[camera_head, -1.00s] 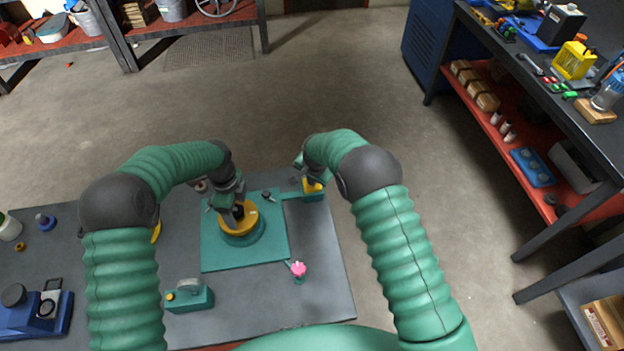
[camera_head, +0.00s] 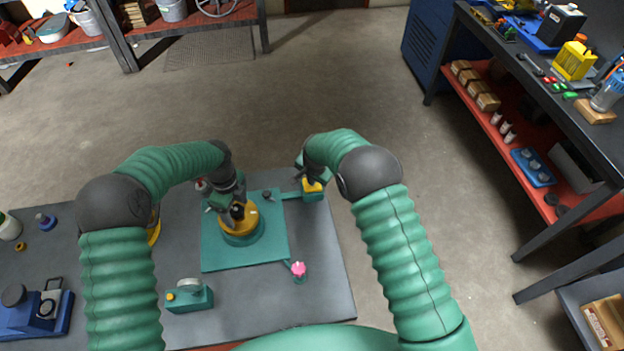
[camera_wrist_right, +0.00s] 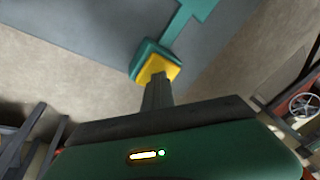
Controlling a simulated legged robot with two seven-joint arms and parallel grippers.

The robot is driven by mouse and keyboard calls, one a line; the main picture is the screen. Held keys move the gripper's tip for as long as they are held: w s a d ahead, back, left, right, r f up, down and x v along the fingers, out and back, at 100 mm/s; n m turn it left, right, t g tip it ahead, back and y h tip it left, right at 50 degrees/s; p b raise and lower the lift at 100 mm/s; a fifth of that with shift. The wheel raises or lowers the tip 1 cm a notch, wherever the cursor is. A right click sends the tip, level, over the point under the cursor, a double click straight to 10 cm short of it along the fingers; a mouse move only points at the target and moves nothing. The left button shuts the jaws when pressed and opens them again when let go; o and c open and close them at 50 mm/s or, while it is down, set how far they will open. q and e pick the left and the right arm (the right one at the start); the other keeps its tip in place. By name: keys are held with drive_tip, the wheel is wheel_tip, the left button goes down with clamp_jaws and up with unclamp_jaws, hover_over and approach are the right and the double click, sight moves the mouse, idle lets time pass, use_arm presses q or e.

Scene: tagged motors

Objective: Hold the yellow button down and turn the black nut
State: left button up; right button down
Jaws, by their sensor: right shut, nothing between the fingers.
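The yellow button (camera_head: 313,186) sits on a small teal box at the right end of an arm of the teal plate (camera_head: 222,260). It also shows in the right wrist view (camera_wrist_right: 150,68). My right gripper (camera_wrist_right: 158,78) is shut and empty, its fingertips at the yellow button and apparently touching it. The round yellow-orange disc (camera_head: 248,229) stands on a teal base on the plate. A dark part that looks like the black nut (camera_head: 238,212) shows at its middle, partly hidden. My left gripper (camera_head: 234,208) is right over it; its fingers are too hidden to tell their opening.
A pink knob (camera_head: 299,269) stands on a short arm at the plate's front right. A teal box with a grey dial (camera_head: 197,297) is at the front. A blue device (camera_head: 38,312) lies far left. The table (camera_head: 330,290) is clear at front right.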

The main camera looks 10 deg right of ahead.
idle(0.3)
wheel_tip(320, 180, up, 8)
idle(0.7)
use_arm(q)
wheel_tip(320, 180, up, 8)
drive_tip(key=p, duration=0.6)
drive_tip(key=shift+r+p, duration=0.1)
drive_tip(key=shift+p, duration=0.2)
use_arm(e)
wheel_tip(320, 180, up, 6)
drive_tip(key=shift+r, duration=0.15)
